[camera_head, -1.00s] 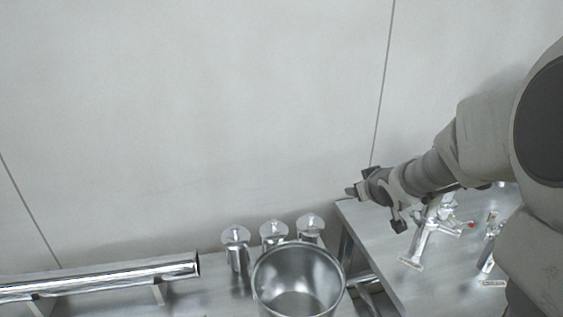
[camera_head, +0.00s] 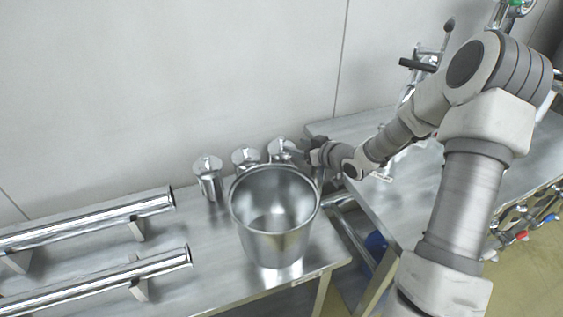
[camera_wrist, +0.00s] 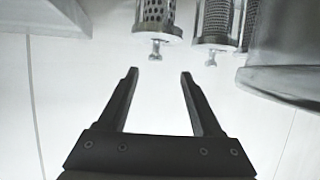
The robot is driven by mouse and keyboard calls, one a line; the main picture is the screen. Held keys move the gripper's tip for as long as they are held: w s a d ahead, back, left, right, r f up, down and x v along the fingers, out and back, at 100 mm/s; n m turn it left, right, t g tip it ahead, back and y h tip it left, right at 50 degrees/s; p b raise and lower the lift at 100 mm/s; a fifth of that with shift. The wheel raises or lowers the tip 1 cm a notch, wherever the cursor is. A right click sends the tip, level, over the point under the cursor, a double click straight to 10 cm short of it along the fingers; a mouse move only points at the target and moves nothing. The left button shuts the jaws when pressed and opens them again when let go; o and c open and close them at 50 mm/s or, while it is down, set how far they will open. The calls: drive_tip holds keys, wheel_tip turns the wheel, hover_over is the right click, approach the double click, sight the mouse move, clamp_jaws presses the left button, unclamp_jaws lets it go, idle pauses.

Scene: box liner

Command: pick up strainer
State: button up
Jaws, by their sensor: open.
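Several metal cylinders with knobbed lids stand in a row behind the bucket in the head view: a left one (camera_head: 208,180), a middle one (camera_head: 245,158) and a right one (camera_head: 282,150). The wrist view shows perforated strainers upside down: a round-holed strainer (camera_wrist: 157,13) with a small knob, and another strainer (camera_wrist: 213,24) beside it, with a third partly hidden. My gripper (camera_wrist: 160,73) is open and empty. Its fingers point toward the round-holed strainer, whose knob sits just beyond the fingertips. In the head view my gripper (camera_head: 308,155) is just right of the right cylinder.
A large metal bucket (camera_head: 275,215) stands close in front of the row; its side also shows in the wrist view (camera_wrist: 290,60). Shiny pipes (camera_head: 85,222) lie on supports at left. A second table (camera_head: 350,130) with metal fittings is at right. A wall stands behind.

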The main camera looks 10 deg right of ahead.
sight(277, 142)
drive_tip(key=x, duration=0.7)
drive_tip(key=shift+w+a+f+b, duration=0.1)
drive_tip(key=shift+w+f+b, duration=0.05)
drive_tip(key=shift+w+b, duration=0.15)
drive_tip(key=shift+d+b+x, duration=0.15)
drive_tip(key=shift+x, duration=1.2)
drive_tip(key=shift+d+b+x, duration=0.15)
drive_tip(key=shift+x, duration=1.15)
drive_tip(key=shift+w, duration=0.15)
drive_tip(key=shift+f, duration=0.1)
clamp_jaws()
drive_tip(key=shift+f, duration=0.2)
drive_tip(key=shift+r, duration=0.1)
